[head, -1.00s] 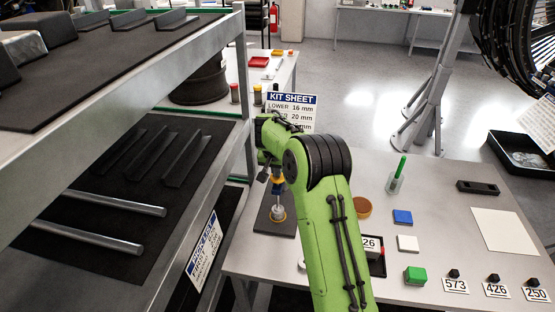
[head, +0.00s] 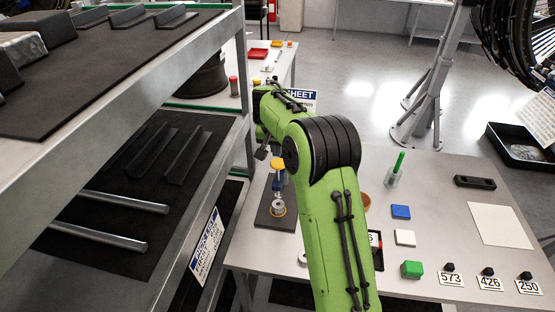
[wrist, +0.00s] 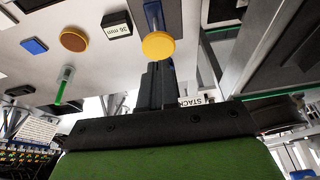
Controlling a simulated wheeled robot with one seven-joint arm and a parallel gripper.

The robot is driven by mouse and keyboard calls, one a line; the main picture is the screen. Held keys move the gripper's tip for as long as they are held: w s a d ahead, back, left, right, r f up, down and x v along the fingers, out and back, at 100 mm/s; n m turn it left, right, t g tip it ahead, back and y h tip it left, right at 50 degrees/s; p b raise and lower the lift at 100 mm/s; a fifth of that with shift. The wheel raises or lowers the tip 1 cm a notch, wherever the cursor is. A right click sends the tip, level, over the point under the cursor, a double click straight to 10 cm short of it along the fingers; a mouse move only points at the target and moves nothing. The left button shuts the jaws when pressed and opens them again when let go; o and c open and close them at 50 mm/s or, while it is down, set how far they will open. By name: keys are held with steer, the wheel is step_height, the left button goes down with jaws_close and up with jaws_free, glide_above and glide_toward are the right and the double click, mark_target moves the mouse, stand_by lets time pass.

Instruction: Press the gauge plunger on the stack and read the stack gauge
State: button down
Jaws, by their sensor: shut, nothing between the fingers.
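The stack (head: 278,204) stands upright on a dark pad on the bench, with a blue part, a metal lower part and a yellow ring at its foot. Its yellow plunger cap (head: 278,164) is at the top, close under the end of my arm, and shows as a yellow disc in the wrist view (wrist: 158,45). My gripper (wrist: 157,66) is shut and empty, its fingertips right by the disc's edge; I cannot tell whether they touch. A small display (wrist: 117,28) beside the stack appears to read 36 mm; my arm mostly hides it in the head view.
A shelf rack (head: 215,125) with metal bars stands close on the left. The kit sheet (head: 303,96) behind my arm is partly hidden.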

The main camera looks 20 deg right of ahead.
steer(key=shift+w+v, duration=0.15)
steer(key=shift+v, duration=1.15)
steer(key=shift+w+v, duration=0.15)
steer(key=shift+v, duration=1.15)
steer(key=shift+d, duration=0.1)
steer(key=s+a+r+n+t+b, duration=0.1)
steer(key=s+a+r+n, duration=0.2)
steer(key=s, duration=0.5)
steer(key=s+a+r+b, duration=0.1)
steer(key=s+a+r, duration=0.1)
steer(key=s+r, duration=0.35)
steer(key=s+a+f+n, duration=0.1)
steer(key=s+f, duration=0.1)
steer(key=s, duration=0.5)
steer(key=s+a+f+n+y, duration=0.1)
steer(key=s+a+f, duration=0.1)
steer(key=s, duration=0.5)
steer(key=s+a+f+n+t+y+b, duration=0.1)
steer(key=s+f, duration=0.3)
steer(key=s, duration=0.3)
steer(key=shift+s+a+n, duration=0.35)
steer(key=shift+a+n, duration=0.05)
